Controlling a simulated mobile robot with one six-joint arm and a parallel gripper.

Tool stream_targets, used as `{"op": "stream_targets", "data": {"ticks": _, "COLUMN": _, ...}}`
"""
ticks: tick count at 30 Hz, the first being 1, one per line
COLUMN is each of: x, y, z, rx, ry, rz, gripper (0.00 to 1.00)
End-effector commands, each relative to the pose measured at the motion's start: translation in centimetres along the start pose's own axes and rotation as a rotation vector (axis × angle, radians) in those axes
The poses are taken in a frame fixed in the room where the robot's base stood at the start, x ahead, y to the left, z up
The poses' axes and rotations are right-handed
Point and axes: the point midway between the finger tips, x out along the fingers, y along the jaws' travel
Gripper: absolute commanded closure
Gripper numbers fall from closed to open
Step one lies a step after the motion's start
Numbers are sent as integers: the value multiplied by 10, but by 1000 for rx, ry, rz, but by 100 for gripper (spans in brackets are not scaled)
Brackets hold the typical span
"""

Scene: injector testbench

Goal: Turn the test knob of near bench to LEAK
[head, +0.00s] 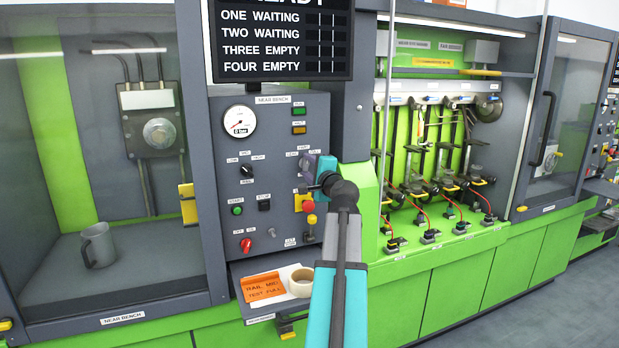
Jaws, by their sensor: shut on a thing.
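The near bench panel (270,215) is grey and stands left of the middle in the head view. My gripper (314,174) is at the panel's upper right, up against the spot where small white labels surround a control. It is shut on the test knob there. The knob itself is mostly hidden behind my gripper and wrist, so I cannot read its pointer. The labels are too small to read surely.
A rail knob (246,170), a pressure gauge (239,121), a red emergency button (308,207) and a red switch (246,245) share the panel. Below, a drawer tray holds an orange card (262,289) and a tape roll (301,282). A status board (280,40) hangs above.

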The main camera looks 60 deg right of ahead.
Motion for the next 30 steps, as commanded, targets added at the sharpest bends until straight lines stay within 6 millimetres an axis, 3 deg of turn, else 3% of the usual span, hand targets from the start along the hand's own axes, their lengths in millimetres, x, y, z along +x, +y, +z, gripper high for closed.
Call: {"op": "stream_targets", "data": {"ticks": 30, "x": 0, "y": 4, "z": -1, "rx": -725, "ry": 0, "rz": 0, "gripper": 85}}
